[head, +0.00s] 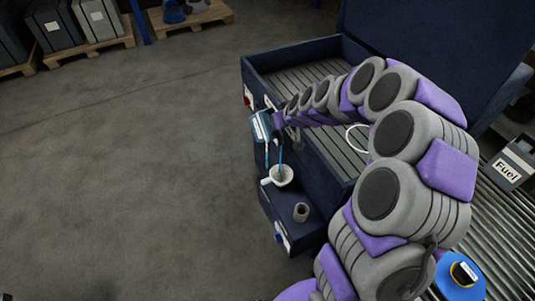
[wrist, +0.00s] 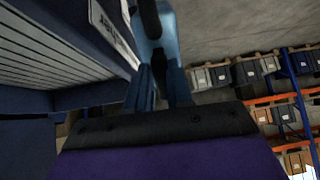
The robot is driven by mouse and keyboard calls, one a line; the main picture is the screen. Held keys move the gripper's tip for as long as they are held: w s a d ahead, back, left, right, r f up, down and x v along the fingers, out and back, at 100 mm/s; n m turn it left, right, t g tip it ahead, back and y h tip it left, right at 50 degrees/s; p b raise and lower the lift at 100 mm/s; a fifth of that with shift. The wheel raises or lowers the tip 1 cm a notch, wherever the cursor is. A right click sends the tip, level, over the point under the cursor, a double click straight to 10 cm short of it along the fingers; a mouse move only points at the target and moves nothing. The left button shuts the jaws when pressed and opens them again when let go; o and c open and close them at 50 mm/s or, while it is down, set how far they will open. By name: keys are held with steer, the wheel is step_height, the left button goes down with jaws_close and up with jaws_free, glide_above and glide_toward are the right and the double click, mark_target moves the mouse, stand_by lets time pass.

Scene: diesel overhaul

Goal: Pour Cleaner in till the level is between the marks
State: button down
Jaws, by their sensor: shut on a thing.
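A blue container with a white label (head: 262,128) hangs tilted at the end of my arm in the head view, over the front edge of the washer tank. My gripper (wrist: 160,88) is shut on it; part of its light blue body (wrist: 170,35) and a dark handle show in the wrist view. Below it, a white cup-like funnel with a handle (head: 281,176) sits on the dark blue lower ledge. A thin bluish streak runs from the container down toward the funnel; I cannot tell whether it is liquid. The level and its marks cannot be made out.
The dark blue washer tank (head: 257,68) has a slatted floor and a raised lid. A small grey cylinder (head: 301,212) stands beside the funnel. A grey Fuel can (head: 510,167) and a blue round object (head: 447,280) are on the right-hand rollers. Floor at left is clear.

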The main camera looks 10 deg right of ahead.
stand_by(0.4)
steer(key=shift+s+d+f+t, duration=0.1)
steer(key=shift+f+t, duration=0.1)
steer(key=shift+t, duration=0.1)
steer(key=shift+s+f, duration=0.2)
steer(key=shift+f, duration=0.1)
stand_by(0.7)
steer(key=shift+s+d+f+t, duration=0.15)
steer(key=shift+f+t, duration=0.1)
steer(key=shift+t, duration=0.15)
steer(key=shift+s+f, duration=0.1)
steer(key=shift+f+y, duration=0.15)
steer(key=shift+y, duration=0.15)
steer(key=shift+s+f, duration=0.1)
steer(key=shift+f, duration=0.05)
stand_by(0.4)
steer(key=shift+s+f+t, duration=0.15)
steer(key=shift+t, duration=0.25)
steer(key=shift+f, duration=0.1)
